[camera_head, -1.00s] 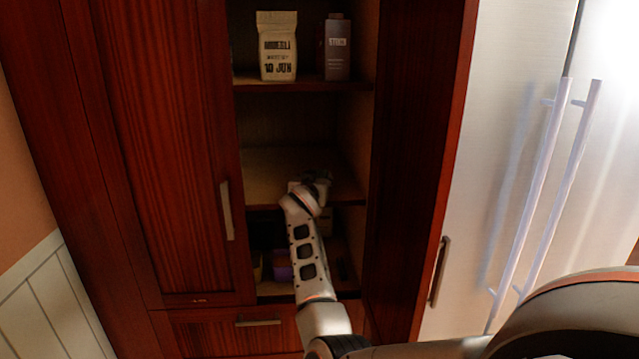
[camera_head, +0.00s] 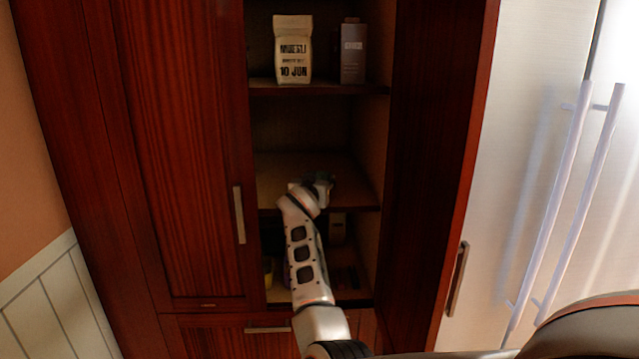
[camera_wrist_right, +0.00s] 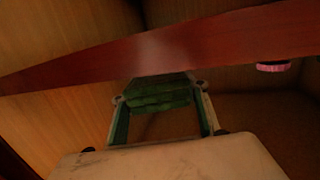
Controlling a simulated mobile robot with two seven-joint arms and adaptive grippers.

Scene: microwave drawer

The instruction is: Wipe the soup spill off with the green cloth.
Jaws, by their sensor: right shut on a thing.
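My right gripper (camera_head: 322,182) reaches into the open cabinet at the front of the middle shelf (camera_head: 335,172). The cloth is close to a reddish shelf edge (camera_wrist_right: 170,45) that crosses the picture. The head view is too small and dark to make out the cloth. I see no soup spill in either view. My left gripper is not in view.
A muesli bag (camera_head: 293,50) and a dark carton (camera_head: 353,52) stand on the upper shelf. A yellowish item (camera_head: 267,270) and a small box (camera_head: 337,228) sit below. A pink round thing (camera_wrist_right: 273,66) shows in the wrist view. The open door (camera_head: 430,170) flanks the right side.

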